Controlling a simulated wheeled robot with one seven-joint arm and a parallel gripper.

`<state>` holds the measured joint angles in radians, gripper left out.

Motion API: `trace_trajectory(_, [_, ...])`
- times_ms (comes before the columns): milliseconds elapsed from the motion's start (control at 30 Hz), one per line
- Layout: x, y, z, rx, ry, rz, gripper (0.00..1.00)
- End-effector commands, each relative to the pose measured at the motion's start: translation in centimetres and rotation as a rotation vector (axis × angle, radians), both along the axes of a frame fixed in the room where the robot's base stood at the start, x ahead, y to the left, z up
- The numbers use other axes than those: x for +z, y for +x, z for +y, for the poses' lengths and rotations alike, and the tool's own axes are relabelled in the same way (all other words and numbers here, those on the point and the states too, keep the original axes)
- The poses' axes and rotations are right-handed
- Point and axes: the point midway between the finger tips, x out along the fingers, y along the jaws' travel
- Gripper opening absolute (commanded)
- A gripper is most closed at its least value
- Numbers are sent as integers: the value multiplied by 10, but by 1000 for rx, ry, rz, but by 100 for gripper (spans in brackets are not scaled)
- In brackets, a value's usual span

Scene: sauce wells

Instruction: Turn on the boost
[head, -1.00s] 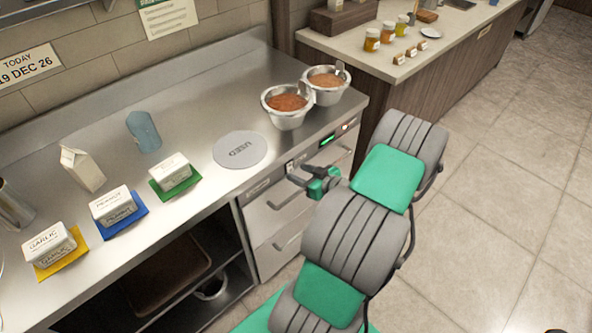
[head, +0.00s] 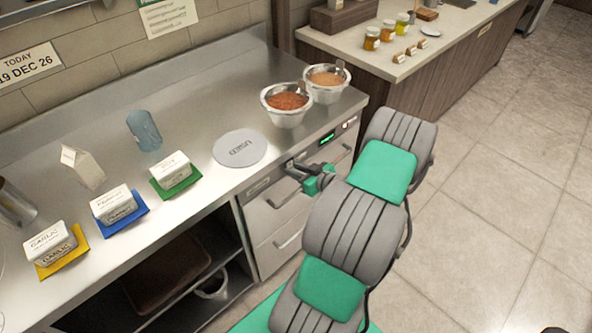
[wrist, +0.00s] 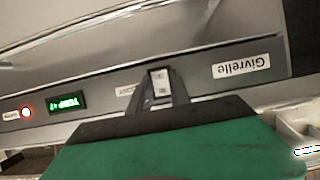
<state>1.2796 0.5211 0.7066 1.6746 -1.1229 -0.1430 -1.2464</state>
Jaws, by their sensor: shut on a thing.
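A small white rocker switch (wrist: 160,84) sits on the counter's grey front panel (wrist: 205,84). In the wrist view, the two dark fingers of my gripper (wrist: 162,74) stand on either side of it, shut on it. A small label, too blurred to read surely, lies just left of the switch. In the head view, my gripper (head: 296,169) is at the panel's front, below the grey USED disc. The switch's on or off position cannot be told.
Drawers (head: 272,221) with bar handles lie under the panel. Two steel wells of sauce (head: 286,119) stand on the counter's right end.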

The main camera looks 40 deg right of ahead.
Motion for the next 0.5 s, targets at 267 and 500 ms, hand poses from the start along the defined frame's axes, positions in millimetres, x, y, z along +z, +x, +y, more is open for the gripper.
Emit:
trace_trajectory(267, [-1, 0, 0, 0, 0, -2, 0])
trace_trajectory(500, [-16, 0, -1, -1, 3, -92, 0])
